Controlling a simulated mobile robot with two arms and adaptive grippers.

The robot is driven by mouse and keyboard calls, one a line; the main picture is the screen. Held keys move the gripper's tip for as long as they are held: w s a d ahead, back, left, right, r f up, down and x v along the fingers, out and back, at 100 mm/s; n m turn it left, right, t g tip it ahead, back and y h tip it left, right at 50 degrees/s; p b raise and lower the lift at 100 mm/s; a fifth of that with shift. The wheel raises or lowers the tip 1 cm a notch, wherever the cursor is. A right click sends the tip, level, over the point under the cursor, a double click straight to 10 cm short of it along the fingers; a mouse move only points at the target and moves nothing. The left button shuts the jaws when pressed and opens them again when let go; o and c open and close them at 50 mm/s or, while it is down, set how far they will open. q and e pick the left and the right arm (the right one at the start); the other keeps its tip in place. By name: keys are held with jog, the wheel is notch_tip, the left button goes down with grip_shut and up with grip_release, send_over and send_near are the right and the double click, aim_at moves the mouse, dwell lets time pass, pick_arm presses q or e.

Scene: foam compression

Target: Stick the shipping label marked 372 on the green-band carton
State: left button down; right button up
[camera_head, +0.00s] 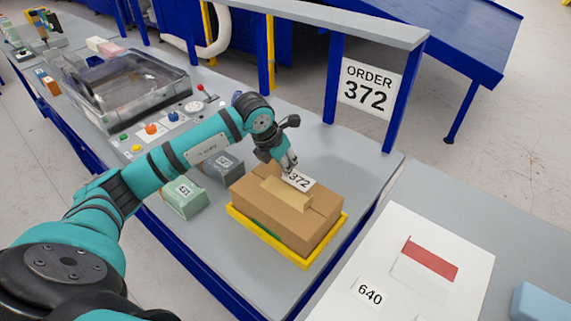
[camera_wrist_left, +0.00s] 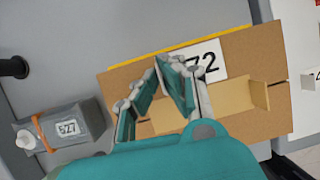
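The brown carton (camera_head: 315,222) sits in a shallow yellow-rimmed tray (camera_head: 308,264), and a bit of green band (camera_head: 264,234) shows low on its near side. A wide tan strip (camera_head: 285,196) runs across its top. The white label marked 372 (camera_head: 300,180) is at the far part of the carton top. My left gripper (camera_head: 290,168) is over that top with its tips close together at the label's edge. In the left wrist view, the fingers (camera_wrist_left: 160,68) cover the first digit of the label (camera_wrist_left: 208,62). Whether the label lies flat on the carton (camera_wrist_left: 268,58) is unclear. My right gripper is out of view.
An ORDER 372 sign (camera_head: 368,87) hangs behind the carton. A green package (camera_head: 183,197) and a grey one (camera_head: 223,165) stand left of it. A white sheet (camera_head: 455,275) at right holds a label marked 640 (camera_head: 369,292) and a red-and-white piece (camera_head: 430,258). A clear-lidded machine (camera_head: 128,83) stands far left.

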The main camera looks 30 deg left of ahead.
pick_arm(q)
jog(key=shift+s+f+b, duration=0.15)
jog(key=shift+f+b, duration=0.35)
jog(key=shift+b, duration=0.15)
dwell(1.8)
jog(key=c, duration=2)
grip_release()
jog(key=o, duration=0.6)
jog(key=shift+r, duration=0.1)
jog(key=shift+r+p, duration=1.95)
jog(key=shift+r, duration=1.6)
